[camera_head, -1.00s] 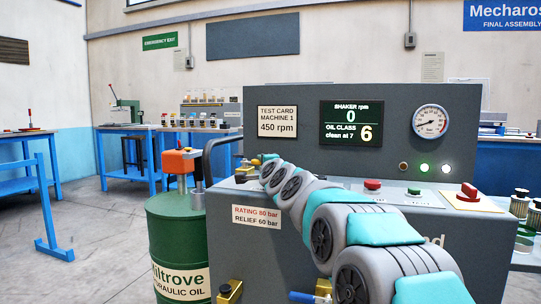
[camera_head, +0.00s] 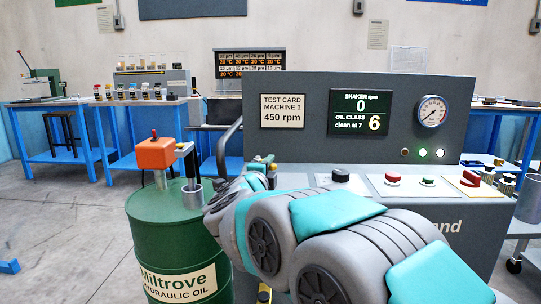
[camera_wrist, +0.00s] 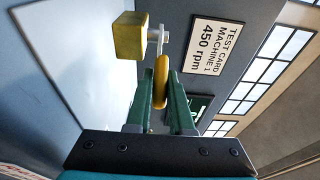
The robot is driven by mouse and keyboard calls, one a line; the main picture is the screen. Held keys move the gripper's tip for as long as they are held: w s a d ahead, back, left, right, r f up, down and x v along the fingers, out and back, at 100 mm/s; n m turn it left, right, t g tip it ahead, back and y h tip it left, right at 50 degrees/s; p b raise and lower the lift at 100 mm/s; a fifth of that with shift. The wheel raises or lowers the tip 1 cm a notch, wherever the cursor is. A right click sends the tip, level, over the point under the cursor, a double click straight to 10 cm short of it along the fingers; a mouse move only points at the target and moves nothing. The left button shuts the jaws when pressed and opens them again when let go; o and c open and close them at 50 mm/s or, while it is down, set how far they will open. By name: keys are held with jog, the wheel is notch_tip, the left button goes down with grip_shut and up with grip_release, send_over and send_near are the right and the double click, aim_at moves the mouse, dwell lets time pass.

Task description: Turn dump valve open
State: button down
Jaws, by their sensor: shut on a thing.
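In the wrist view, a valve with a square brass-yellow body (camera_wrist: 130,36) and a short metal stem has a yellow handle (camera_wrist: 161,64). No label shows on it, so the pictures do not name it as the dump valve. My gripper (camera_wrist: 160,84) has its two green fingers closed on the handle, one on each side. In the head view, my arm covers most of the gripper and the valve, at the left end of the grey machine bench.
The test machine panel (camera_head: 300,100) shows shaker 0 rpm and oil class 6. A pressure gauge (camera_head: 432,111), red button (camera_head: 392,178) and red switch handle (camera_head: 471,179) are to the right. A green oil drum (camera_head: 165,235) with an orange unit (camera_head: 156,154) stands left of the bench.

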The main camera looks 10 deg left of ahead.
jog(key=shift+s+a+m+g+h, duration=0.2)
jog(key=shift+a+m+h, duration=0.15)
jog(key=shift+m+h, duration=0.35)
jog(key=shift+s+a+m+g+h, duration=0.15)
jog(key=shift+a+m+h, duration=0.2)
jog(key=shift+h, duration=0.65)
jog(key=c, duration=0.8)
grip_release()
jog(key=shift+b+v, duration=0.35)
jog(key=shift+v, duration=3.5)
